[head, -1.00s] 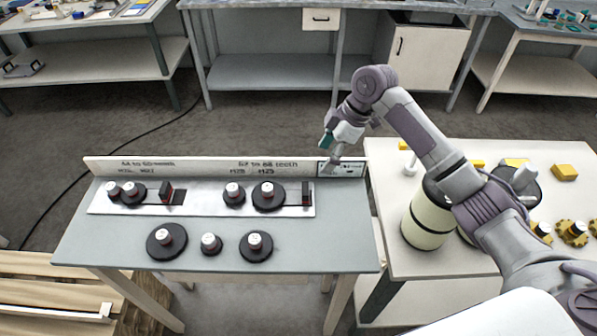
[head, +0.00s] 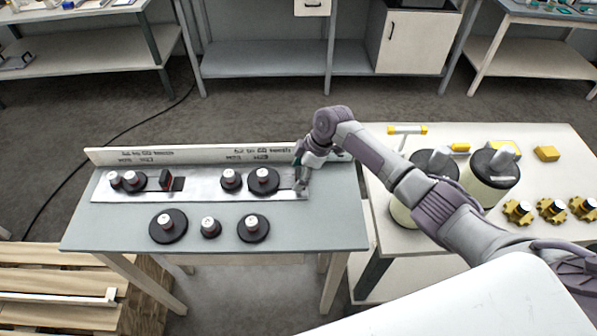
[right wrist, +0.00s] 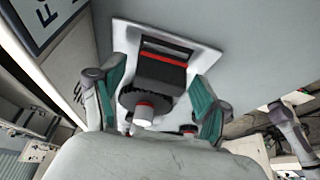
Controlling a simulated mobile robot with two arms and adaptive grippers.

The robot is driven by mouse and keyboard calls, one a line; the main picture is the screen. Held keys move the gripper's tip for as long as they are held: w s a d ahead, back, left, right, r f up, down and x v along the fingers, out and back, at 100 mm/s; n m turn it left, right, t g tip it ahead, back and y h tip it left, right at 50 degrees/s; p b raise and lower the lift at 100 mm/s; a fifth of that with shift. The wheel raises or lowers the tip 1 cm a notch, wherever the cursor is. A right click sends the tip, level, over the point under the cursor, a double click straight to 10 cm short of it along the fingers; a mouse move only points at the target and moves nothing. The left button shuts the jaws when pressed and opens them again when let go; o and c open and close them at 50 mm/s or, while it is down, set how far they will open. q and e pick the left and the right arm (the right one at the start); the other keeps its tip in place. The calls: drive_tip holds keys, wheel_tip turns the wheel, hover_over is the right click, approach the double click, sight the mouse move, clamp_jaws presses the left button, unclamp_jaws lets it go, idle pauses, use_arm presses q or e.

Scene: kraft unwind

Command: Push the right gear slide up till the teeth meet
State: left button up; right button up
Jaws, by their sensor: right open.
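On the right half of the metal plate (head: 205,190), a smaller black gear (head: 230,181) and a larger black gear (head: 262,181) stand side by side, each with a white-topped knob. I cannot tell whether their teeth touch. My right gripper (head: 301,188) is down at the plate's right end, right of the larger gear, and hides the slide block there in the head view. In the right wrist view, the open fingers are on both sides of a black block with a red stripe (right wrist: 162,72) and a gear with a red-ringed white knob (right wrist: 143,108). My left gripper is out of view.
The left half of the plate has two gears (head: 132,181) and another red-marked block (head: 166,180). Loose gears (head: 168,226) lie in front. A lettered board (head: 200,154) runs along the back. A side table (head: 440,240) with rolls and yellow parts stands at right.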

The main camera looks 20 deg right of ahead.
drive_tip(key=c, duration=0.9)
drive_tip(key=shift+a, duration=0.3)
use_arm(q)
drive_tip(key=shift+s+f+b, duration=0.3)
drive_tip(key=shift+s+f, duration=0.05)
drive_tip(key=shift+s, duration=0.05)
use_arm(e)
drive_tip(key=shift+w+a, duration=0.3)
drive_tip(key=shift+a, duration=0.4)
drive_tip(key=o, duration=0.9)
